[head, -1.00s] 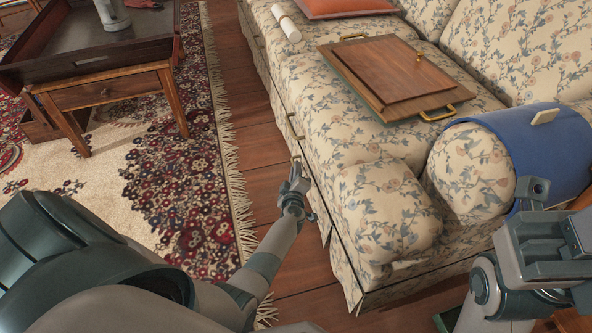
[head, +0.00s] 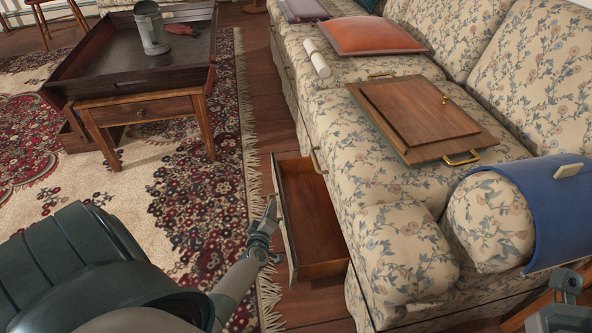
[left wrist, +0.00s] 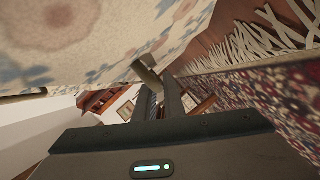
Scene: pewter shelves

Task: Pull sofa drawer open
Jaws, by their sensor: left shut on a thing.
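The floral sofa (head: 400,250) has a drawer (head: 309,215) in its base, pulled out toward the rug. Its wooden interior shows and looks empty. My left gripper (head: 269,215) is at the outer side of the drawer's front panel. In the left wrist view, my left gripper (left wrist: 162,88) is shut on the drawer handle (left wrist: 147,74), in front of the floral panel. The fingers partly hide the handle. My right gripper (head: 566,286) is partly in view at the lower right, away from the drawer; its finger opening cannot be made out.
A wooden tray board (head: 425,115) with brass handles lies on the seat, near a white roll (head: 317,58) and an orange cushion (head: 368,36). A low table (head: 150,108) stands on the patterned rug (head: 190,190). A strip of wood floor lies between rug and sofa.

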